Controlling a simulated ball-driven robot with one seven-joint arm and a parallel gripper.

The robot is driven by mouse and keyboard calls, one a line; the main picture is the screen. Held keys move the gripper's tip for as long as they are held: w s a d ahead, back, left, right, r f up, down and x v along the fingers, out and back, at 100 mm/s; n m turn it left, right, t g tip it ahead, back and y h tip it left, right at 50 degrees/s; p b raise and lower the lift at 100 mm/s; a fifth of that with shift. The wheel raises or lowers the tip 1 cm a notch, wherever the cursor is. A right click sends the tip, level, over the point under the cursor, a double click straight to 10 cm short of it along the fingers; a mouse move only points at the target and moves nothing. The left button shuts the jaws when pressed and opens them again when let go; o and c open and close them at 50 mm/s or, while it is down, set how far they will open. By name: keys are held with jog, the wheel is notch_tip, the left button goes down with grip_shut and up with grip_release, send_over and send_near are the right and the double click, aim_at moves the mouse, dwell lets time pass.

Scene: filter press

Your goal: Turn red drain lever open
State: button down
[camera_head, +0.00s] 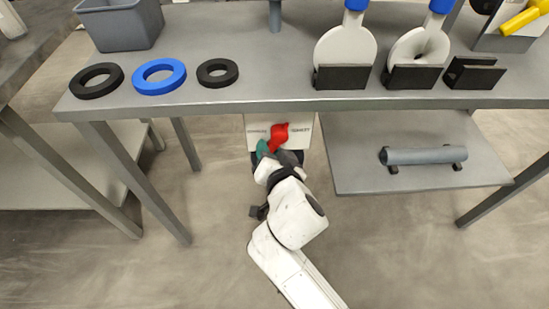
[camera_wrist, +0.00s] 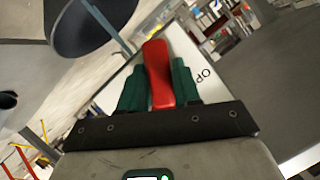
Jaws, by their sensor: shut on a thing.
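The red drain lever (camera_head: 279,135) is in front of a white panel (camera_head: 303,131) below the table's front edge. In the wrist view the red lever (camera_wrist: 157,75) stands between the two green fingers of my gripper (camera_wrist: 158,88). My gripper (camera_head: 268,150) is shut on the lever, with one green finger showing in the head view. Dark printed letters, partly hidden, show on the white panel (camera_wrist: 203,92) beside the lever. The lever's pivot is hidden.
The grey table (camera_head: 260,90) overhangs the panel. It carries black rings (camera_head: 97,81), a blue ring (camera_head: 159,76), a grey bin (camera_head: 121,24) and white paddles in black holders (camera_head: 342,77). A lower shelf (camera_head: 420,180) holds a grey tube (camera_head: 425,156) at right. The floor in front is clear.

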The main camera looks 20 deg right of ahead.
jog(key=shift+w+a+r+m+t+y+b, duration=0.15)
jog(key=shift+a+m+y+b, duration=0.1)
jog(key=shift+m+b, duration=0.25)
jog(key=shift+s+a+r+m+t+y+b, duration=0.1)
jog(key=shift+a+m+t+y+b, duration=0.1)
jog(key=shift+m+b, duration=0.3)
jog(key=c, duration=0.9)
grip_release()
jog(key=shift+r, duration=0.1)
jog(key=p+v, duration=0.2)
jog(key=v, duration=0.8)
jog(key=shift+s, duration=0.35)
